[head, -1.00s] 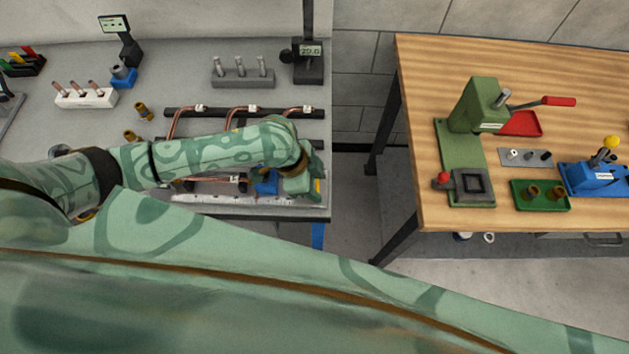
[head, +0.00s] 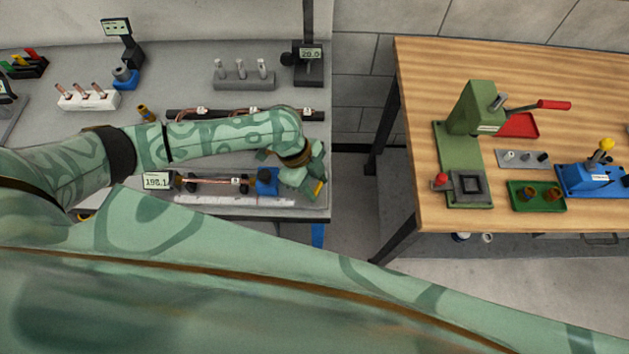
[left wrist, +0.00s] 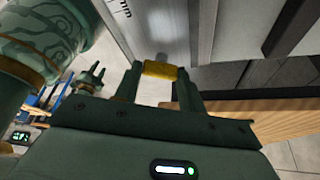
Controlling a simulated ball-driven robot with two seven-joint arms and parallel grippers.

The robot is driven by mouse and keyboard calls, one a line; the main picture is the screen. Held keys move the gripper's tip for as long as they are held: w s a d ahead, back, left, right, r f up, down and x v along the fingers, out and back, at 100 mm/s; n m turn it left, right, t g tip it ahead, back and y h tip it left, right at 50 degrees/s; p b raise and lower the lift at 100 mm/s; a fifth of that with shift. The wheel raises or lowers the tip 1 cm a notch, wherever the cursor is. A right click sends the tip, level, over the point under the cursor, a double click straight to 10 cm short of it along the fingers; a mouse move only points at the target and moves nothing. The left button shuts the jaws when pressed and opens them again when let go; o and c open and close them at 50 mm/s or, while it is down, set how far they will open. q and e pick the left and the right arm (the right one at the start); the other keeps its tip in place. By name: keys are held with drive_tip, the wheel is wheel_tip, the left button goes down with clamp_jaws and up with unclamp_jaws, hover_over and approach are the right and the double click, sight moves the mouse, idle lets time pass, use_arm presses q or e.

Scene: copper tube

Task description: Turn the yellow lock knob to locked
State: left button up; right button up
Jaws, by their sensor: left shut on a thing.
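The yellow lock knob (left wrist: 160,70) shows in the left wrist view between my left gripper's two fingers, beside a pale metal ruled bar. A bit of its yellow shows in the head view (head: 318,188). My left gripper (head: 312,187) is shut on the knob at the right end of the measuring fixture; it also shows in the left wrist view (left wrist: 160,78). The fixture has a blue block (head: 266,181) and a readout (head: 157,181) that seems to show 198.1. The knob's lock marking is not visible. My right gripper is not in the head view.
A copper tube (head: 210,182) lies along the fixture, left of the blue block. A rack with bent copper tubes (head: 240,113) stands behind my left arm. A gap separates this bench from the wooden table (head: 560,90), which holds a green press (head: 468,130).

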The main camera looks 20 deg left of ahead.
use_arm(q)
drive_tip(key=m+g, duration=0.1)
drive_tip(key=m, duration=0.2)
drive_tip(key=m+g+y, duration=0.1)
drive_tip(key=m, duration=0.2)
drive_tip(key=shift+w+d+b, duration=0.15)
drive_tip(key=shift+w+b, duration=0.05)
drive_tip(key=shift+b, duration=0.1)
drive_tip(key=m+g+y, duration=0.1)
drive_tip(key=m, duration=0.3)
drive_tip(key=shift+d+m, duration=0.1)
drive_tip(key=shift+m, duration=0.2)
drive_tip(key=shift+m+g+y, duration=0.3)
drive_tip(key=shift+m+y, duration=0.2)
drive_tip(key=shift+m, duration=0.6)
drive_tip(key=o, duration=1)
drive_tip(key=p+v, duration=0.1)
drive_tip(key=v, duration=1.5)
drive_tip(key=shift+w+d+r+p, duration=0.1)
drive_tip(key=shift+d+r+p, duration=0.1)
drive_tip(key=shift+p, duration=0.15)
